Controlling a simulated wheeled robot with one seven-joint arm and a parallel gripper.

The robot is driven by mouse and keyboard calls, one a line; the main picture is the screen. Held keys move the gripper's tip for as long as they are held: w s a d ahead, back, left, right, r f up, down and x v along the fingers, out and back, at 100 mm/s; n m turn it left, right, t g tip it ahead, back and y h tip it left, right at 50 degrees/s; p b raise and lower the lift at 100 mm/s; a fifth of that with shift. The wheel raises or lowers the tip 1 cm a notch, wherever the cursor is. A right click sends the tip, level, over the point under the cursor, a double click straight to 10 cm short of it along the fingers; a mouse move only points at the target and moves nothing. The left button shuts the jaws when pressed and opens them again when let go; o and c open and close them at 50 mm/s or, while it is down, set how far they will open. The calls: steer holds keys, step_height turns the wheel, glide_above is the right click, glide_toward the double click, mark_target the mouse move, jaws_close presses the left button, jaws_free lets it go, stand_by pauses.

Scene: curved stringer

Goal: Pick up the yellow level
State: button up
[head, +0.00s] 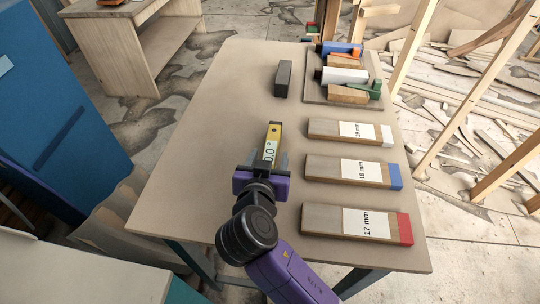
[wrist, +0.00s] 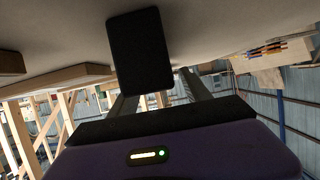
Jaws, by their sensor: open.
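The yellow level (head: 274,131) lies on the table with its white display reading 0.0°, its long side pointing away from me in the head view. My gripper (head: 268,158) is open at the level's near end, with one finger on each side. The level's near part is hidden by my gripper. In the wrist view my gripper (wrist: 158,88) has both fingers apart. A dark end face (wrist: 140,48), apparently the level's, stands there between them, closer to the left finger. I cannot tell whether either finger touches it.
A dark grey block (head: 283,79) stands beyond the level. To the right lie boards labelled 19 mm (head: 325,129), 18 mm (head: 322,168) and 17 mm (head: 325,219). A tray (head: 315,98) with tools and wood pieces is at the far right. The table's left side (head: 205,140) is clear.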

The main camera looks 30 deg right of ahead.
steer(key=shift+x, duration=1.3)
jaws_close()
steer(key=shift+r, duration=0.2)
